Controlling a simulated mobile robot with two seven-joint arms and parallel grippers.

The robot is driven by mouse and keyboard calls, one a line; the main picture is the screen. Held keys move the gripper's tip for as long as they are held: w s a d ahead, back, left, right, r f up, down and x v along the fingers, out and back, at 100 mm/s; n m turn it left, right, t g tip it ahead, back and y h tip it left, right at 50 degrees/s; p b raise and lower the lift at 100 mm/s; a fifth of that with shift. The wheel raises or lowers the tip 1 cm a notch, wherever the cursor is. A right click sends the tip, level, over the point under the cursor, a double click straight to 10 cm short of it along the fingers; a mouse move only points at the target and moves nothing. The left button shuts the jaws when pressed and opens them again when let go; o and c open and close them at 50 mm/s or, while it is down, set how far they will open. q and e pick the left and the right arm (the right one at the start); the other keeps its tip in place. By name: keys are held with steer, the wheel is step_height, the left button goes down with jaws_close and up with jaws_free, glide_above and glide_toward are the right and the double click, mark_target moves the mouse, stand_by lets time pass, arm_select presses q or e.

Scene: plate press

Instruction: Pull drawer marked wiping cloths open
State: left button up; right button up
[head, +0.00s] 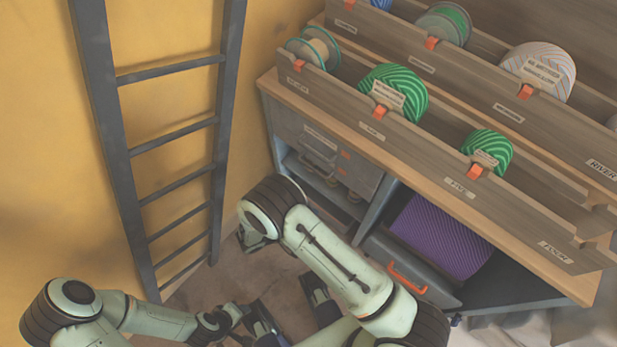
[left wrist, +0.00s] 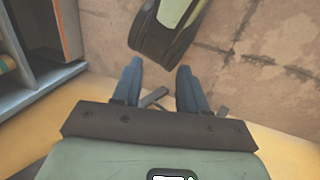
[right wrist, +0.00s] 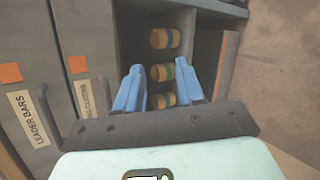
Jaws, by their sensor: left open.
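The drawer whose label appears to end in "cloths" (right wrist: 79,50) is in the right wrist view, directly above an open shelf. It has an orange patch and looks shut; its label is partly hidden by my gripper. The drawer marked leader bars (right wrist: 20,50) is above it, at picture left. My right gripper (right wrist: 159,72) is open and empty, its blue fingers in front of the shelf, beside the cloths drawer. In the head view my right arm covers the cabinet's lower left. My left gripper (left wrist: 160,68) is open and empty, over the floor near my other arm's link.
Several small spools (right wrist: 162,73) sit on the open shelf. A dark ladder (head: 168,148) leans by the yellow wall. Slanted racks (head: 420,140) hold ribbon rolls above.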

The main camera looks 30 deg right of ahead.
mark_target(312, 169)
steer(key=w+a+r+t+h+b, duration=0.2)
steer(key=w+a+r+t+h, duration=0.15)
steer(key=w+r+t, duration=0.35)
steer(key=shift+g+y, duration=0.35)
steer(key=shift+g, duration=0.45)
steer(key=x, duration=0.8)
steer(key=w+f+x, duration=0.1)
steer(key=x, duration=0.4)
steer(key=shift+w+a+b, duration=0.1)
steer(key=shift+a+b, duration=0.2)
steer(key=shift+a, duration=0.05)
arm_select(q)
steer(key=shift+t, duration=0.5)
steer(key=w+f, duration=0.1)
steer(key=f, duration=0.1)
steer(key=w+a+f, duration=0.1)
steer(key=shift+w+a+f, duration=0.1)
steer(key=shift+w+f, duration=0.3)
arm_select(e)
jaws_close()
